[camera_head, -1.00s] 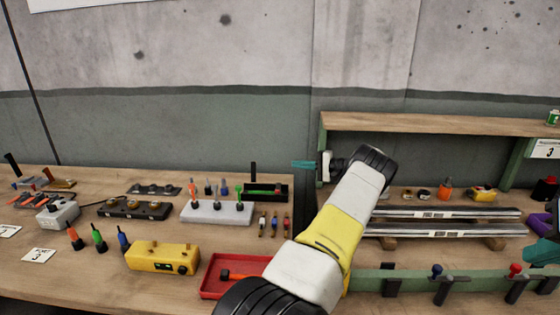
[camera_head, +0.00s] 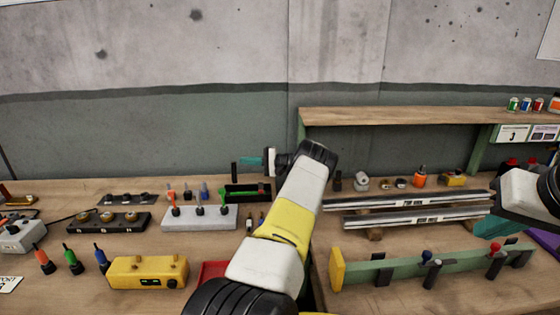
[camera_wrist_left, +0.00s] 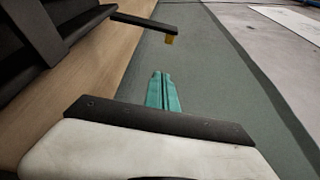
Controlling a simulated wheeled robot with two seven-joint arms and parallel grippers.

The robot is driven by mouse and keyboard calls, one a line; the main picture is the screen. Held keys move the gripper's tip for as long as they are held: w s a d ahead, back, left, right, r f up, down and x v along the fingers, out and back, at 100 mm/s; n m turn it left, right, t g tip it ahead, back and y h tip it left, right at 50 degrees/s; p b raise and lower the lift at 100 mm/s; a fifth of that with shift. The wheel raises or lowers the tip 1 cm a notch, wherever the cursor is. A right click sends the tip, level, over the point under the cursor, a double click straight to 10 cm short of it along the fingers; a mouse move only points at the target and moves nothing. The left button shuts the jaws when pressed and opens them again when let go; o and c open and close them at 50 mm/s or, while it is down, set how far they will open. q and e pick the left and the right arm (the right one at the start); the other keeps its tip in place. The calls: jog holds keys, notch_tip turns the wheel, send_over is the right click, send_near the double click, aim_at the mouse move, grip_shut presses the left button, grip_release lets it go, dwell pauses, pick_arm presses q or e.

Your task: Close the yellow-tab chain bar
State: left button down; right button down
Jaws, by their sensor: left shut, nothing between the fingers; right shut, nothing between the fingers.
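The chain bar is a slim black bar with a small yellow tab (camera_wrist_left: 169,40) near its free end in the left wrist view. It appears to be the upright black post (camera_head: 234,173) at the left end of a black tray in the head view, where no yellow shows. My left gripper (camera_head: 241,160) has teal fingers, shut and empty, pointing left beside the post's top. In the wrist view its fingertips (camera_wrist_left: 161,74) appear apart from the bar. My right gripper (camera_head: 480,234) is shut at the right, partly hidden by its arm.
The black tray (camera_head: 262,187) with a green-handled item stands below my left gripper. A white block (camera_head: 200,219) with coloured levers and a yellow box (camera_head: 148,272) are in front. A wooden shelf (camera_head: 420,117) and two long rails (camera_head: 400,219) are to the right.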

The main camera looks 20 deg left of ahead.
aim_at(234, 172)
pick_arm(q)
jog(key=shift+s+a+f, duration=0.1)
jog(key=shift+s+a, duration=0.1)
jog(key=shift+a, duration=0.95)
jog(key=shift+s+d+r, duration=0.3)
jog(key=shift+s+d, duration=0.25)
jog(key=shift+s, duration=0.3)
jog(key=shift+s+d+r, duration=0.25)
jog(key=shift+s+d, duration=0.3)
jog(key=shift+s, duration=0.25)
jog(key=shift+s, duration=0.1)
jog(key=s+d+r+n+y, duration=0.1)
jog(key=s+d+n+y, duration=0.1)
jog(key=s+n, duration=0.3)
jog(key=shift+d+n, duration=0.4)
jog(key=shift+d, duration=0.1)
jog(key=shift+s, duration=0.1)
